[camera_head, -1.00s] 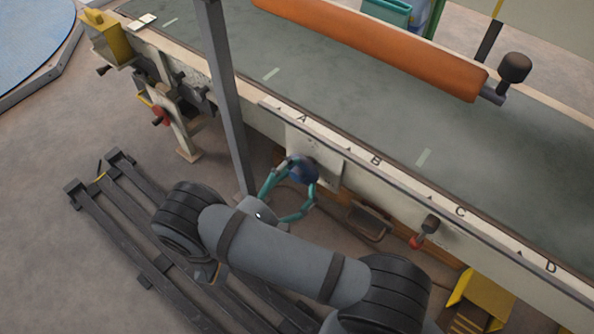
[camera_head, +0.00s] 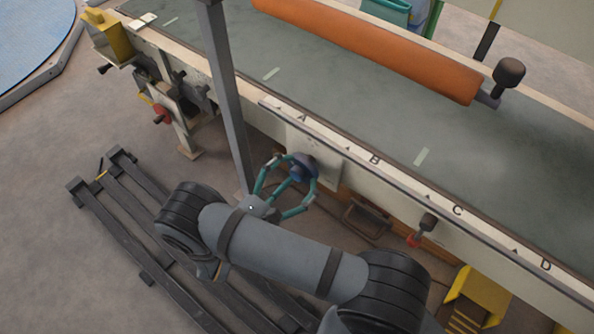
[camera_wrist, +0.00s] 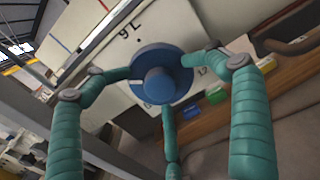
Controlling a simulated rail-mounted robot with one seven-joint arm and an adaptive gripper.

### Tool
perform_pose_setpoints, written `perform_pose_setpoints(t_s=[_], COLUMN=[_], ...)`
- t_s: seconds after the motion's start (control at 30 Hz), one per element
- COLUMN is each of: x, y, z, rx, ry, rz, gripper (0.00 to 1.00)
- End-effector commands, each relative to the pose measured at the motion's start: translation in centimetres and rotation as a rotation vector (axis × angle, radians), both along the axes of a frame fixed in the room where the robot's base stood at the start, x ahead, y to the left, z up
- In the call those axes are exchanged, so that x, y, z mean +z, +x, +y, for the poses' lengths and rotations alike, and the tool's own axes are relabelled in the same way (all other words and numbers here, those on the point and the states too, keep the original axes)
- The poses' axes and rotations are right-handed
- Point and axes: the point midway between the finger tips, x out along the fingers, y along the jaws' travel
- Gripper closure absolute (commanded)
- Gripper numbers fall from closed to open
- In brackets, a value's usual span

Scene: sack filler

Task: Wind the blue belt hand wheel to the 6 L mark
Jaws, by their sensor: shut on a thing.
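The blue hand wheel (camera_head: 303,171) sits on a pale plate (camera_head: 325,165) on the conveyor's near side, below letters A and B. It also shows in the wrist view (camera_wrist: 162,72) as a round blue disc with a raised hub and a small pale mark at its left. My gripper (camera_wrist: 160,78) has three teal fingers shut around the wheel's rim, from left, right and below. My gripper also shows in the head view (camera_head: 297,176). The plate (camera_wrist: 108,50) reads "9L" above the wheel, beside a dot, and "12" at its right, partly hidden by a finger.
A grey post (camera_head: 228,100) stands just left of my gripper. A dark slatted pallet (camera_head: 150,240) lies on the floor at left.

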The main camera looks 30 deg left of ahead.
Motion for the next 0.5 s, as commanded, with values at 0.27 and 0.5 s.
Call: perform_pose_setpoints(t_s=[0.27, 0.5], x=[0.06, 0.15], y=[0.6, 0.59], z=[-0.32, -0.34], rx=[-0.011, -0.011], ry=[-0.077, -0.216], rz=[0.017, 0.047], gripper=[0.57, 0.58])
